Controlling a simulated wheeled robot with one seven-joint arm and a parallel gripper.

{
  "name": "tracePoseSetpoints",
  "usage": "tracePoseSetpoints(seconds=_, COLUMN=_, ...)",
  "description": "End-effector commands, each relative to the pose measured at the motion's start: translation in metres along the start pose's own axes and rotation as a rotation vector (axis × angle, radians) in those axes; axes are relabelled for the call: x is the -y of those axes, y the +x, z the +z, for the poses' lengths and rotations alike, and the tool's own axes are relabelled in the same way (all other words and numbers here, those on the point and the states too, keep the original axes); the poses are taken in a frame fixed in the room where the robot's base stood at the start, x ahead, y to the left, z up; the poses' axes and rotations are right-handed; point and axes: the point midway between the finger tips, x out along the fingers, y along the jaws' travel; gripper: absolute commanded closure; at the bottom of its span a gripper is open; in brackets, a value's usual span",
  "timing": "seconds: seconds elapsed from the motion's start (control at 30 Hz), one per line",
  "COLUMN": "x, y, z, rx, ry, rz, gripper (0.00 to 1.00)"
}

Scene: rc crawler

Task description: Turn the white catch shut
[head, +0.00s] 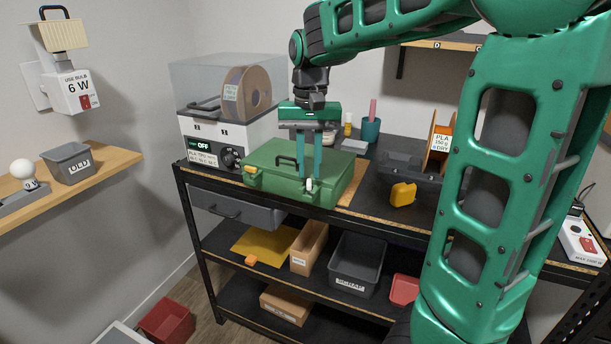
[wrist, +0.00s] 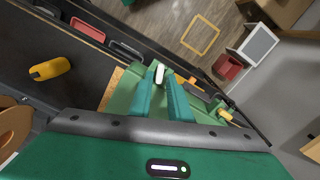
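The green case (head: 283,187) stands closed on the dark bench top, with a dark handle on its lid. The white catch (head: 309,185) is on the right part of its front side and also shows in the wrist view (wrist: 159,73). A yellow catch (head: 249,173) is on the left part of the same side, and it appears in the wrist view (wrist: 225,115). My gripper (head: 310,176) points down at the case's front edge, its two teal fingers apart. In the wrist view my fingertips (wrist: 161,76) are on either side of the white catch; I cannot tell whether they touch it.
A filament dryer (head: 215,140) stands left behind the case. A yellow object (head: 403,194) lies on the bench to the right, beside dark trays. A teal cup (head: 371,130) is at the back. Bins (head: 357,270) fill the shelf below.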

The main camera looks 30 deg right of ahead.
Motion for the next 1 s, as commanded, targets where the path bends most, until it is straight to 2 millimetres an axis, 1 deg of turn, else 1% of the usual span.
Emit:
tracePoseSetpoints(seconds=0.1, x=0.0, y=0.014, z=0.0, rx=0.001, ry=0.0, rz=0.001, gripper=0.83)
tracePoseSetpoints(seconds=0.2, x=0.0, y=0.02, z=0.0, rx=-0.001, ry=0.001, rz=0.0, gripper=0.83)
tracePoseSetpoints(seconds=0.33, x=0.0, y=0.024, z=0.0, rx=0.0, ry=0.0, rz=-0.001, gripper=0.83)
tracePoseSetpoints(seconds=0.57, x=0.0, y=0.025, z=0.0, rx=-0.001, ry=0.0, rz=-0.001, gripper=0.83)
tracePoseSetpoints(seconds=0.6, x=0.0, y=0.024, z=0.0, rx=-0.001, ry=0.0, rz=-0.001, gripper=0.92)
tracePoseSetpoints(seconds=0.63, x=0.0, y=0.024, z=0.0, rx=-0.001, ry=0.0, rz=-0.001, gripper=1.0)
tracePoseSetpoints(seconds=1.0, x=0.0, y=0.024, z=0.0, rx=-0.001, ry=-0.023, rz=-0.001, gripper=1.0)
